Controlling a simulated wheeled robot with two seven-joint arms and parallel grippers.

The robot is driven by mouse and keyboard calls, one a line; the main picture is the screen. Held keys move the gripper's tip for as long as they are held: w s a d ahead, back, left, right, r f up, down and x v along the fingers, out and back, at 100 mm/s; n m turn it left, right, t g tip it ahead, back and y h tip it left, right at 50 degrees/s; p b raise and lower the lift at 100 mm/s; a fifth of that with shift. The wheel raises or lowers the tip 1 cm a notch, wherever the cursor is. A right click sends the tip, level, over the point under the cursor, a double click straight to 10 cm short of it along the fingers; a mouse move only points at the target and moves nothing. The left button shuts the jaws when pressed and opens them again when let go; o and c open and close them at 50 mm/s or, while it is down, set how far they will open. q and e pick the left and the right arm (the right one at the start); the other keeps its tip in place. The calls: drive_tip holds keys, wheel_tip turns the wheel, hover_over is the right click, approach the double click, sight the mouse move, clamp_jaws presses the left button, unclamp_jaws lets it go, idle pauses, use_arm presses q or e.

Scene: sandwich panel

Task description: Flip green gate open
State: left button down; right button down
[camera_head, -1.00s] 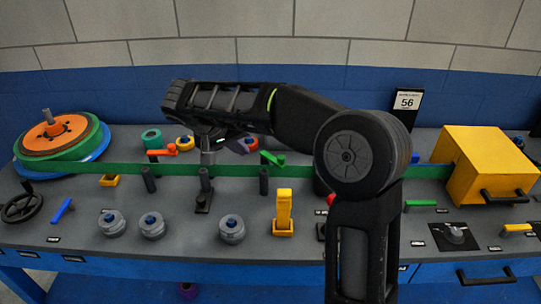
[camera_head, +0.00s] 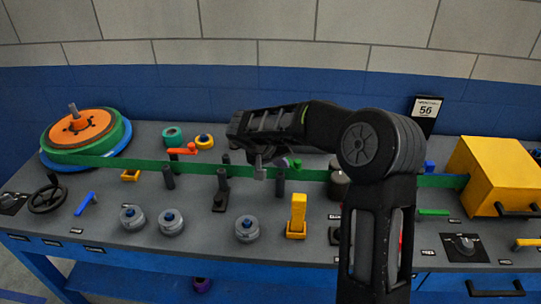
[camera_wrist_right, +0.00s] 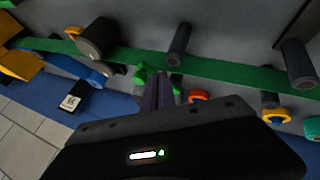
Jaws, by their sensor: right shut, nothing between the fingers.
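A small green gate lever (camera_head: 293,163) sits behind the green band, near the middle of the panel. It also shows in the right wrist view (camera_wrist_right: 143,76), right beside my fingertips. My right gripper (camera_head: 261,173) is shut and empty, with its fingers pointing down just left of the green lever. In the right wrist view its fingers (camera_wrist_right: 158,92) overlap the edge of the lever, and I cannot tell whether they touch it. Another green lever (camera_head: 433,212) lies at the right front of the panel. My left gripper is not in view.
A green band (camera_head: 330,174) runs across the panel past dark posts, from the reel (camera_head: 85,135) to the yellow box (camera_head: 495,170). An orange lever (camera_head: 185,150) is left of my gripper. A yellow upright lever (camera_head: 298,212) and grey knobs stand in front.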

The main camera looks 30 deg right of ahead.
drive_tip(key=shift+s+d+r, duration=0.1)
drive_tip(key=shift+s+d, duration=0.15)
drive_tip(key=shift+d, duration=0.4)
